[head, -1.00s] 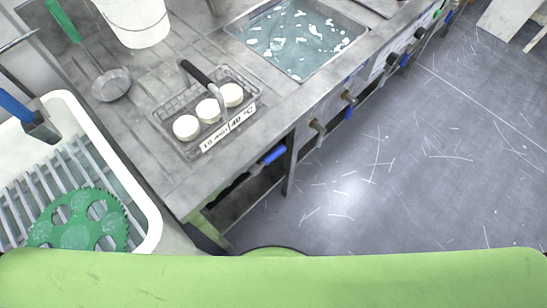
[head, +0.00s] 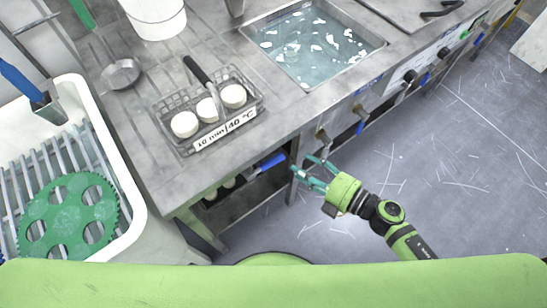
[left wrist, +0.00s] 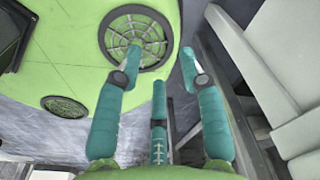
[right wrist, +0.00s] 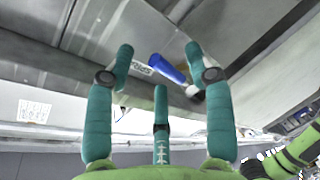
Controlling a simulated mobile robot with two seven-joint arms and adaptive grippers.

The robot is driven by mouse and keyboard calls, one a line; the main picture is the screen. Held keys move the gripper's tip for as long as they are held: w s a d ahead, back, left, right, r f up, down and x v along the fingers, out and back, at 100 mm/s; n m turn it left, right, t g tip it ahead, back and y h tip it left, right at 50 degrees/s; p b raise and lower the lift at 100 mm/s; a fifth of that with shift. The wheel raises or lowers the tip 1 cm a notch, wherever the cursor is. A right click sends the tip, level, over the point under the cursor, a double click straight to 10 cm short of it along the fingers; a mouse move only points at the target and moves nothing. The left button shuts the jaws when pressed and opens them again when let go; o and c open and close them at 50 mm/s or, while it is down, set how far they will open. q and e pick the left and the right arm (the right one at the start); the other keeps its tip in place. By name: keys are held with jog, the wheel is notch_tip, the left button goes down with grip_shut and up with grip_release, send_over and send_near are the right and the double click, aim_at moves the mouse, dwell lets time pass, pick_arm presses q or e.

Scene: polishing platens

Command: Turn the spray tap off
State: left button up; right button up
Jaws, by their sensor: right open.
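The spray tap has a blue lever (head: 271,161) under the front edge of the steel counter. My left gripper (left wrist: 160,55) shows only in the left wrist view, open and empty, near my green base.
More taps (head: 322,137) line the counter front to the right, one with a blue handle (head: 360,128). A rack with white pucks (head: 184,124) and a water basin (head: 314,45) are on top. A counter leg (head: 293,178) stands close to the right gripper. The right floor is clear.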

aim_at(275, 162)
jog(key=a+n, duration=0.1)
jog(key=a, duration=0.1)
jog(key=a+r+n+g+y, duration=0.1)
jog(key=a, duration=0.1)
jog(key=w+a+r+n+p, duration=0.1)
jog(key=a, duration=0.2)
jog(key=shift+w+a+r+g, duration=0.1)
jog(key=shift+r+g, duration=0.15)
jog(key=shift+g, duration=0.15)
jog(key=shift+w+a+f, duration=0.2)
jog(key=shift+w+a, duration=0.15)
jog(key=shift+a, duration=0.25)
grip_shut()
